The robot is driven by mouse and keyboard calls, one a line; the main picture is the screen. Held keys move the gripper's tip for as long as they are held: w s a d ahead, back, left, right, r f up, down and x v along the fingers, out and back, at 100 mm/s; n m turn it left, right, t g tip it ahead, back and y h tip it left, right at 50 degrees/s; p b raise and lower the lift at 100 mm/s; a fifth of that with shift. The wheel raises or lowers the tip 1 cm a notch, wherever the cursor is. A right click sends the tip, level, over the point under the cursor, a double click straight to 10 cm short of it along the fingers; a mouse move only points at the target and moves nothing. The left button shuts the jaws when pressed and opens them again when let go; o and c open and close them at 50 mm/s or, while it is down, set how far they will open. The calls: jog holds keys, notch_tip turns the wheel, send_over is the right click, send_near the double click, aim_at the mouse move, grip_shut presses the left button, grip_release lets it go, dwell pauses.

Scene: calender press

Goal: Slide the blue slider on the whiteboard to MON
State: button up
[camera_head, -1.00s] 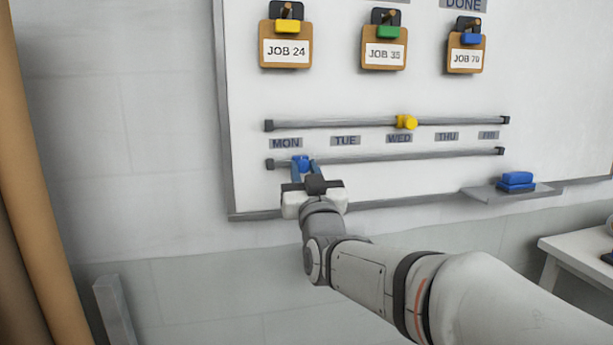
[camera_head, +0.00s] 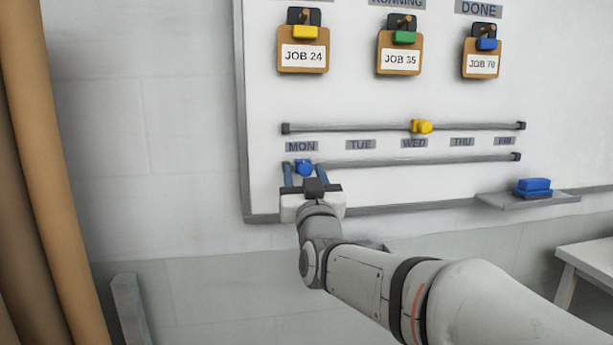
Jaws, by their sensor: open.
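The blue slider (camera_head: 304,168) sits on the lower rail (camera_head: 420,159) of the whiteboard (camera_head: 300,106), near the rail's left end. It is just below the MON label (camera_head: 301,147). My gripper (camera_head: 305,173) is at the slider. Its two blue fingers are spread apart, one to the left and one to the right of the slider, with gaps on both sides. The gripper is open and holds nothing. The left end of the lower rail is partly hidden behind the left finger.
A yellow slider (camera_head: 421,127) is on the upper rail (camera_head: 350,127) above WED (camera_head: 414,143). Job clipboards (camera_head: 303,57) hang above. A blue eraser (camera_head: 533,187) lies on a ledge (camera_head: 500,199) at the right. A brown curtain (camera_head: 40,180) is at the far left.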

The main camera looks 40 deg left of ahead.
jog(key=b+v, duration=0.1)
jog(key=v, duration=0.6)
jog(key=shift+s+d, duration=0.25)
jog(key=shift+d, duration=0.05)
jog(key=w+d+f+m+h+p, duration=0.15)
jog(key=w+d+h, duration=0.3)
jog(key=d, duration=0.45)
jog(key=w+d+f+m+g+h+p, duration=0.1)
jog(key=w+d+f+h+p, duration=0.3)
jog(key=d, duration=0.5)
jog(key=w+d+f+m+h+p, duration=0.1)
jog(key=w+d+f+m+h, duration=0.15)
jog(key=w+d, duration=0.45)
jog(key=s+d+f+m+g+h+p, duration=0.1)
jog(key=s+d+f+g+h+p, duration=0.15)
jog(key=d, duration=0.75)
jog(key=s+d+f+m+g+h+p, duration=0.1)
jog(key=s+d+f+m+g+h, duration=0.2)
jog(key=d, duration=0.7)
jog(key=s+d+f+m+g+h+p, duration=0.2)
jog(key=s+d+g, duration=0.1)
jog(key=s+d, duration=0.8)
jog(key=s, duration=0.3)
jog(key=shift+s+d, duration=0.15)
jog(key=shift+d, duration=0.05)
